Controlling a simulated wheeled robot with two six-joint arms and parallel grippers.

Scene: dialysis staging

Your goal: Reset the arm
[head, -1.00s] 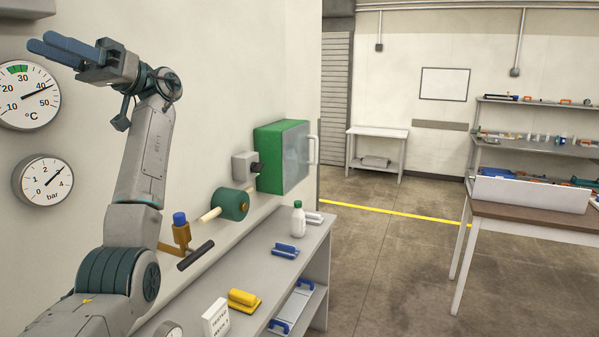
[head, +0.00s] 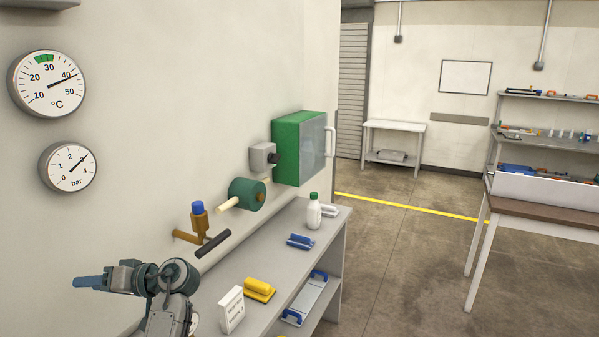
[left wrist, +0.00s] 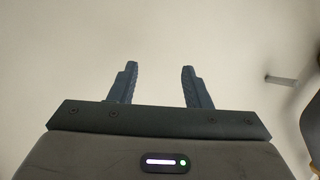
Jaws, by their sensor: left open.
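My left gripper (head: 88,282) is low at the left of the head view, pointing left in front of the wall. Its arm is folded down near the bottom edge. In the left wrist view its two blue fingers (left wrist: 158,85) stand apart with nothing between them and pale wall beyond. My right gripper is in neither view.
A valve with a black handle (head: 213,243) and green cabinet (head: 299,147) are on the wall. Open floor lies right.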

